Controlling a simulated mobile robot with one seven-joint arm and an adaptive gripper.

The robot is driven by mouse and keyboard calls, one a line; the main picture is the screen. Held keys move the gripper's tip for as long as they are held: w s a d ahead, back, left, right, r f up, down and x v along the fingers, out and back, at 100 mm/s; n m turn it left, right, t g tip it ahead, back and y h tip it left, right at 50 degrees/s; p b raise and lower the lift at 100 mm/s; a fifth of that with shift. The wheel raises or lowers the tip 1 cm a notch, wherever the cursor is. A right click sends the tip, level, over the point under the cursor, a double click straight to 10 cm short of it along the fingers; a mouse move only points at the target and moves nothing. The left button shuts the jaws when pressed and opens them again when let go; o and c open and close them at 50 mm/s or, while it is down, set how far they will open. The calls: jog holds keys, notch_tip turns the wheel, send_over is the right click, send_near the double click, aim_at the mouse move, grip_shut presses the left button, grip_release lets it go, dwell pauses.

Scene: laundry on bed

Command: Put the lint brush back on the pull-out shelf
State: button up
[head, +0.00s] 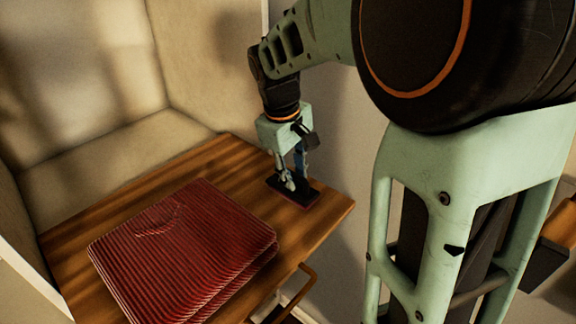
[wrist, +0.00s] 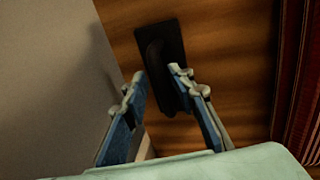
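The lint brush (head: 309,196) is black and lies flat on the wooden pull-out shelf (head: 330,210), near the shelf's right end. In the wrist view the brush (wrist: 170,42) shows a dark rectangular base with a raised handle on it. My gripper (head: 295,178) points down right over the brush and hides part of it. In the wrist view my gripper (wrist: 157,74) has its two blue-grey fingers apart, with the near end of the handle in line with the gap. I cannot tell whether a finger touches the brush.
A folded dark red ribbed cloth (head: 180,250) lies on the shelf left of the brush; its edge shows at the right of the wrist view (wrist: 305,80). A pale wall stands beside the shelf. A bar handle (head: 300,285) sits below its front edge.

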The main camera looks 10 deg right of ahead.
aim_at(287, 191)
notch_tip(287, 191, up, 12)
jog(key=s+a+p, duration=0.1)
jog(key=a, duration=0.1)
jog(key=shift+s+p, duration=0.2)
jog(key=shift+p, duration=0.1)
dwell(0.4)
